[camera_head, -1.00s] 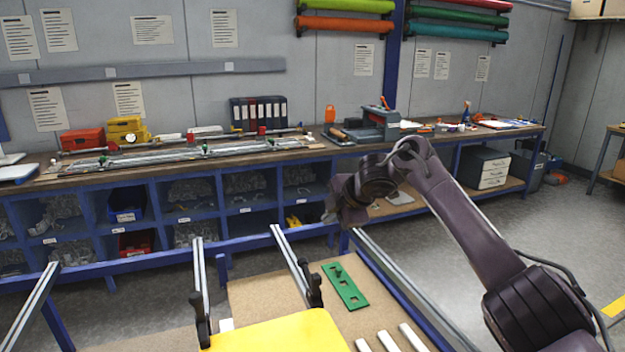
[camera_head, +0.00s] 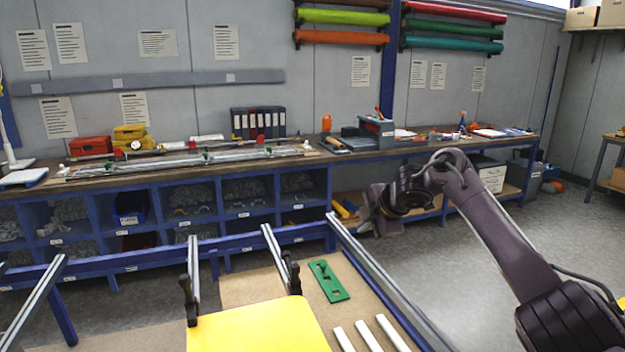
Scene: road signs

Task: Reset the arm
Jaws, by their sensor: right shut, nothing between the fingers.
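My right arm (camera_head: 490,230) comes in from the lower right, bent at a high elbow. Its gripper (camera_head: 366,222) hangs at the arm's left end, beyond the metal rail at the right of the work frame. It is shut and empty, and its dark fingertips are small and hard to make out. It stays clear of the yellow sign plate (camera_head: 262,328) and the green plate (camera_head: 327,281) in this view. My left gripper is not in view.
Clamps (camera_head: 188,298) stand at the yellow plate's far edge. White strips (camera_head: 372,336) lie right of it. A metal rail (camera_head: 375,270) bounds the frame's right side. A long workbench (camera_head: 345,162) with shelves of bins stands behind. Open floor (camera_head: 425,270) lies to the right.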

